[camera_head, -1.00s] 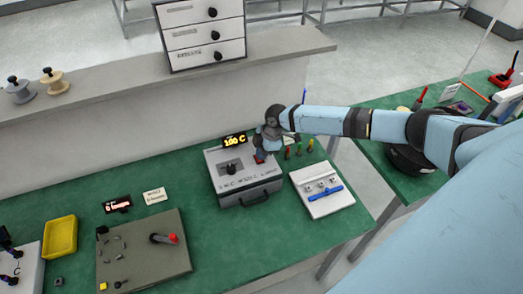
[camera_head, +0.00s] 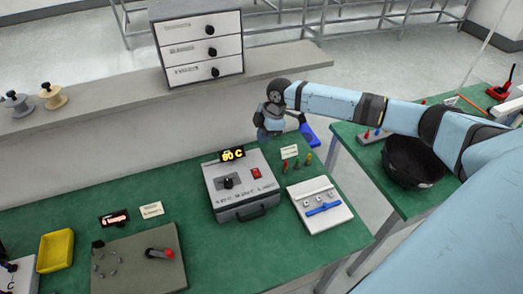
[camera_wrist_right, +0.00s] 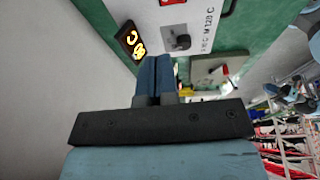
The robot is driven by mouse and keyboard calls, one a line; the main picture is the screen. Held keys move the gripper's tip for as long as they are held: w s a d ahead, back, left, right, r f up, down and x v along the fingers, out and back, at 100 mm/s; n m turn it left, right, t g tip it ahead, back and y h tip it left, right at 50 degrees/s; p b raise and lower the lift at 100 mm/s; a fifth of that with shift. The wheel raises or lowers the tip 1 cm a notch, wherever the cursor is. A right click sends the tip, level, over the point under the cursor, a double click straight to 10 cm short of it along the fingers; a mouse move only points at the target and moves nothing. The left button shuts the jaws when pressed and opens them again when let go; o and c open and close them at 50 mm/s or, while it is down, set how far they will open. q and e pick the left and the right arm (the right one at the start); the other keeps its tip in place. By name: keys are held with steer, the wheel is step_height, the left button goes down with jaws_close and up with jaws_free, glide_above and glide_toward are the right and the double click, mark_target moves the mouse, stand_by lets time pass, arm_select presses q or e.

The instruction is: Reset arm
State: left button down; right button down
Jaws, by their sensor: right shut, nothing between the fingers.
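My right gripper (camera_head: 262,134) is in the air behind the grey oven-like box (camera_head: 225,197), over the back edge of the green bench. In the right wrist view its two blue fingers (camera_wrist_right: 153,75) are together with nothing between them. The box has a black knob (camera_head: 228,183), a red switch (camera_head: 257,173) and a front handle. A small display (camera_head: 232,155) behind it reads 90 C and also shows in the wrist view (camera_wrist_right: 131,38). My left gripper is not in view.
A white panel with a blue bar (camera_head: 322,208) lies right of the box. Small coloured tools stand behind it. A grey plate with a red-tipped lever (camera_head: 158,254) and a yellow tray (camera_head: 55,250) are left. A black bowl (camera_head: 412,165) sits on the right bench.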

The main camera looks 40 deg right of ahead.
steer(key=shift+w+d+r, duration=0.1)
steer(key=shift+d+r, duration=0.25)
steer(key=shift+r, duration=0.1)
steer(key=shift+m+t+y, duration=0.7)
steer(key=shift+t, duration=0.1)
steer(key=s+a+f, duration=0.1)
steer(key=a+f, duration=0.2)
steer(key=s+a+f, duration=0.2)
steer(key=a+f, duration=0.1)
steer(key=a, duration=0.1)
steer(key=s+a+f, duration=0.2)
steer(key=a+f, duration=0.1)
steer(key=a, duration=0.1)
steer(key=shift+a+f, duration=0.1)
steer(key=shift+a, duration=0.15)
steer(key=s+a+f+m+t+y, duration=0.1)
steer(key=s+a+f+m+t, duration=0.2)
steer(key=s+a+f, duration=0.35)
steer(key=s+m+t+h, duration=0.2)
steer(key=s+m+t, duration=0.3)
steer(key=s, duration=1.1)
steer(key=m, duration=0.2)
steer(key=shift+s+a+r+m+h, duration=0.2)
steer(key=shift+s+a+m+h, duration=0.1)
steer(key=shift+s+a+m, duration=0.1)
steer(key=shift+w, duration=0.1)
